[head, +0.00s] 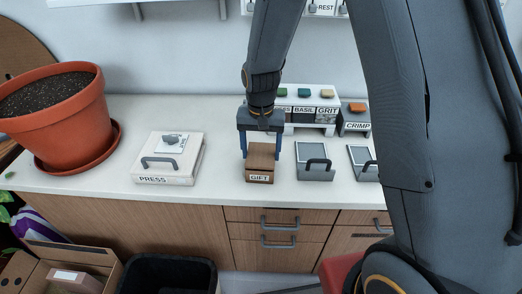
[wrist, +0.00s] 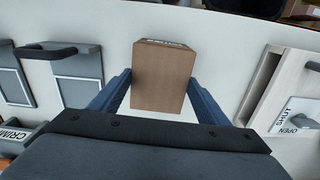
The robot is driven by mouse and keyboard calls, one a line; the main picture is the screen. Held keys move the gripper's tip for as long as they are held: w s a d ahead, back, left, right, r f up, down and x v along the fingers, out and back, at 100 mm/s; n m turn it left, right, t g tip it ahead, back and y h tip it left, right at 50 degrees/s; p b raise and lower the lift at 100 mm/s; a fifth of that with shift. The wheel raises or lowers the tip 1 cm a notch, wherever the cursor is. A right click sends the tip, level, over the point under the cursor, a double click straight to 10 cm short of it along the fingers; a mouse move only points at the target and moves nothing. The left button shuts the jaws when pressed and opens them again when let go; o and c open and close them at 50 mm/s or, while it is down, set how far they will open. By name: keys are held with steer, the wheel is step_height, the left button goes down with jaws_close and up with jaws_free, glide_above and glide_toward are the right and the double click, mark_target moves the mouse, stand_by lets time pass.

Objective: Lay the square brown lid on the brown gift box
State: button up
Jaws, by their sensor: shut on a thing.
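The brown gift box (head: 259,177) stands on the white counter, its GIFT label facing front. The square brown lid (head: 262,149) is level over the box, and its flat top fills the space between my fingers in the wrist view (wrist: 163,80). My gripper (head: 261,157) points down with its two blue fingers on either side of the lid, shut on it. In the head view no clear gap shows between lid and box; I cannot tell whether the lid rests fully on it. Most of the box is hidden under the lid in the wrist view.
A white PRESS box (head: 168,167) with a grey handle stands to the left, beyond it a terracotta pot (head: 55,115). Grey handled holders (head: 314,167) stand close on the right. A labelled rack (head: 308,113) stands behind. Bare counter lies between the PRESS box and gift box.

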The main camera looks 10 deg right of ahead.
mark_target(261, 154)
steer(key=shift+f, duration=0.35)
steer(key=shift+s+f, duration=0.2)
steer(key=shift+f, duration=0.1)
steer(key=o, duration=0.8)
steer(key=shift+o, duration=1.2)
steer(key=shift+f, duration=0.1)
steer(key=shift+w, duration=0.2)
step_height(261, 154, up, 12)
steer(key=b, duration=0.3)
steer(key=s+d+f+n, duration=0.1)
steer(key=s+d, duration=0.4)
steer(key=s, duration=0.2)
steer(key=s+d+f+n+t, duration=0.1)
steer(key=s+d, duration=0.4)
steer(key=s, duration=0.3)
steer(key=shift+d+n, duration=0.2)
steer(key=shift+n, duration=0.2)
